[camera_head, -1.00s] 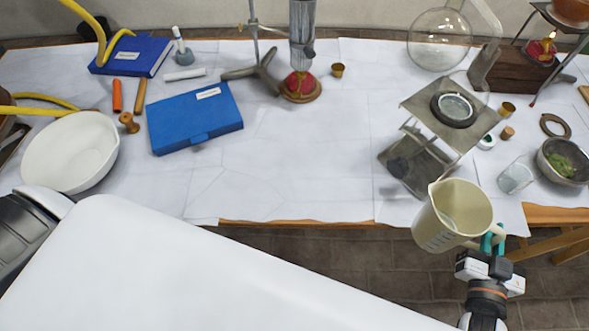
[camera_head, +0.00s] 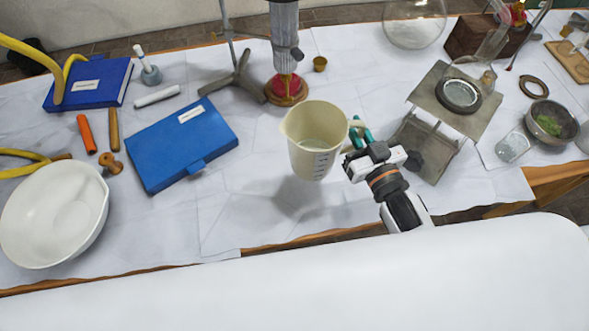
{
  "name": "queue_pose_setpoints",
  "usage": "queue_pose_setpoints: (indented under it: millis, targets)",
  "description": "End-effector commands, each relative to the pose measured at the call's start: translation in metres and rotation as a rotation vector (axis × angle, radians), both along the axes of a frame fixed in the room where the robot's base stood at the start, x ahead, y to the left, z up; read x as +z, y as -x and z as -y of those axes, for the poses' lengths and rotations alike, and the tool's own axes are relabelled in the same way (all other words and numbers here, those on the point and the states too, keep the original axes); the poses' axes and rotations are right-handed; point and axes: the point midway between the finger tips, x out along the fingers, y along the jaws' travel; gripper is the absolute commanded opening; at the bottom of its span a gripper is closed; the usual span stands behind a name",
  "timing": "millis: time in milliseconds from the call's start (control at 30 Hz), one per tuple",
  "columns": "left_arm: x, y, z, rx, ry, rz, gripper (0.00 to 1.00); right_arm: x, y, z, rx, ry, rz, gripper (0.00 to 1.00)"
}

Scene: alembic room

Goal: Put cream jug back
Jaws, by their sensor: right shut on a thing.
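The cream jug (camera_head: 313,150) is a cream-coloured measuring jug with its spout to the left and its handle to the right. My right gripper (camera_head: 358,134) is shut on its handle. The jug is nearly upright above the white-papered table (camera_head: 262,200), and a shadow below it suggests it is held clear of the surface. My left gripper is not in the picture.
A blue case (camera_head: 178,145) lies left of the jug. A burner stand (camera_head: 286,88) stands behind it, and a metal stand (camera_head: 455,100) is at its right. A white bowl (camera_head: 48,215) sits at far left. Bare paper surrounds the jug's shadow.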

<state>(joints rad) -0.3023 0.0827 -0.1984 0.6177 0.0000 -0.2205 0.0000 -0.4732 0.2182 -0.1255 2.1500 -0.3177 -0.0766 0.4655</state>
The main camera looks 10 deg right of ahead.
Motion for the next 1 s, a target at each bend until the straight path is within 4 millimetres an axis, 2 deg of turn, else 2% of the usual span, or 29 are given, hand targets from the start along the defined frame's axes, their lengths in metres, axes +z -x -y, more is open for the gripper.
queue_pose_setpoints:
  millis: [200, 500, 667, 900, 1000]
  targets:
    - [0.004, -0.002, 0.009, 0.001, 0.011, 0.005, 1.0, -0.007, -0.016, 0.01, 0.032, 0.009, -0.001, 0.0]
    - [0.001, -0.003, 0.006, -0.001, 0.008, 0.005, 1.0, -0.055, -0.018, 0.011, 0.033, 0.006, -0.003, 0.0]
    - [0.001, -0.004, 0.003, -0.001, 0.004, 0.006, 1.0, -0.069, -0.018, 0.011, 0.033, 0.008, -0.002, 0.0]
    - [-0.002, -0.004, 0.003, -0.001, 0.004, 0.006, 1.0, -0.101, -0.018, 0.011, 0.033, 0.008, -0.002, 0.0]
    - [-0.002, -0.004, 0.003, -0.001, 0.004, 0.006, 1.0, -0.105, -0.018, 0.011, 0.034, 0.008, -0.001, 0.0]
